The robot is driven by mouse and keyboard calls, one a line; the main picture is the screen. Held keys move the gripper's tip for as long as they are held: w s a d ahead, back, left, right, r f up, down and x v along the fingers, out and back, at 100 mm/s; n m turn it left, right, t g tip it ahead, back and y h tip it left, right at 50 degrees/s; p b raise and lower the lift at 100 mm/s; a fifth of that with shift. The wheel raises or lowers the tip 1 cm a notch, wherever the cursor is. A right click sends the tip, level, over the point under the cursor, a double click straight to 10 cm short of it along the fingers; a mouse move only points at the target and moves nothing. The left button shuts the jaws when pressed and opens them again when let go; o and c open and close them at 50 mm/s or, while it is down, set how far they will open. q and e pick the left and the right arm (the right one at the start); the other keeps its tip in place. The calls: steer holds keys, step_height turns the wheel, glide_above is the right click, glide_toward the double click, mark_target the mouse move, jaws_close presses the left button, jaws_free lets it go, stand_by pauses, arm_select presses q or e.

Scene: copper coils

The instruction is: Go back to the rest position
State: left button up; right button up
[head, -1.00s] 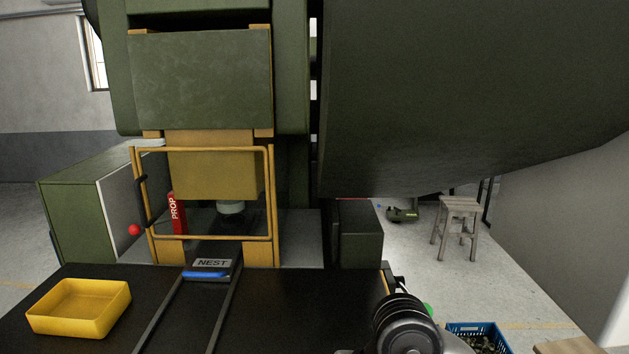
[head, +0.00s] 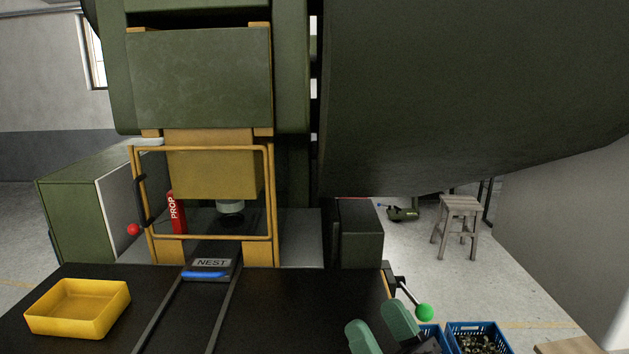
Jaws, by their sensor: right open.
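My right gripper (head: 381,330) shows at the bottom edge, right of centre. Its two green fingers stand apart, with nothing seen between them. It is near the right front corner of the black table (head: 310,305), close to the lever with a green ball (head: 425,312). The rest of my right arm is mostly below the picture. My left gripper is not in view.
A green press with a yellow guard frame (head: 271,190) stands behind the table. A yellow tray (head: 80,308) and the NEST slide (head: 210,265) are on the left. Blue crates (head: 478,326) stand at the lower right. A stool (head: 459,205) is farther back.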

steer(key=s+d+f+m+g+h, duration=0.1)
steer(key=d+f+m+g+h, duration=0.25)
steer(key=d+f+h, duration=0.4)
steer(key=d+f+m+g+h, duration=0.35)
steer(key=f+h, duration=0.45)
steer(key=f, duration=0.4)
steer(key=s+d+f+n+g+y, duration=0.1)
steer(key=s+d+f+n+g, duration=0.1)
steer(key=s+f+g, duration=1.15)
step_height(320, 180, down, 24)
steer(key=s+t+b, duration=0.1)
steer(key=s+t, duration=0.1)
steer(key=s, duration=0.1)
steer(key=s+d+f+n+g, duration=0.1)
steer(key=s+d+f, duration=0.1)
steer(key=s+f, duration=1.3)
step_height(320, 180, down, 3)
steer(key=shift+s+d+f+b, duration=0.2)
steer(key=shift+s+b, duration=0.1)
steer(key=shift+b, duration=0.15)
